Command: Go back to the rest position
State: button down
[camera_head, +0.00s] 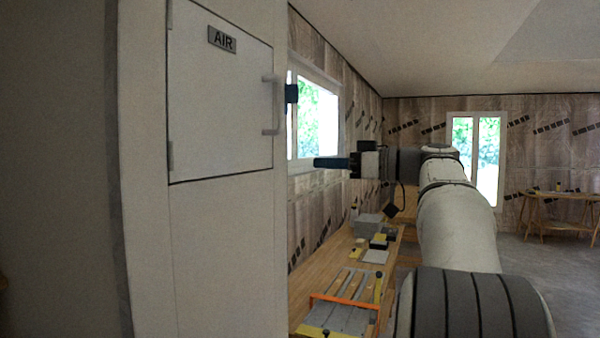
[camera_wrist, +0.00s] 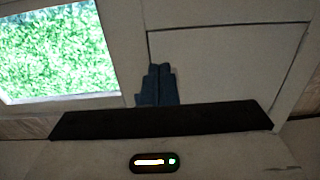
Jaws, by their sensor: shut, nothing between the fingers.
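My gripper (camera_head: 320,163) is shut and empty. It is held out level to the right of the white cabinet, pointing left, apart from the panel in the head view. Its blue fingers also show together in the wrist view (camera_wrist: 158,78). The white panel (camera_head: 215,110) with an AIR label (camera_head: 222,40) lies in the cabinet front and looks closed. Its pale handle (camera_head: 270,104) is on its right side, above and left of my fingers. In the wrist view, the outline of a pale panel (camera_wrist: 230,60) shows behind and right of the fingers.
The cabinet (camera_head: 222,260) fills the left side. A wooden bench (camera_head: 310,270) with a tray (camera_head: 345,300) and boxes (camera_head: 370,225) stands below my arm. A window (camera_head: 315,115) is behind the gripper. A table (camera_head: 558,200) stands far right; the floor before it is clear.

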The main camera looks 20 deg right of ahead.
jog(key=shift+v, duration=1.75)
jog(key=shift+s+a+r, duration=0.1)
jog(key=shift+s, duration=0.05)
jog(key=s+a+f+m+g+h, duration=0.1)
jog(key=a+f+m+g+h, duration=0.15)
jog(key=a+f, duration=0.65)
jog(key=a+f+m+g+h, duration=0.2)
jog(key=a+f+m+g, duration=0.3)
jog(key=f, duration=0.6)
jog(key=s+a+f+g+h, duration=0.1)
jog(key=s+a+f+h, duration=0.2)
jog(key=s+f, duration=0.6)
jog(key=s+a+f+m+g+h, duration=0.1)
jog(key=s+f+h, duration=0.4)
jog(key=s+f, duration=0.5)
notch_tip(320, 180, down, 5)
jog(key=shift+a+f, duration=0.25)
jog(key=shift+a, duration=0.65)
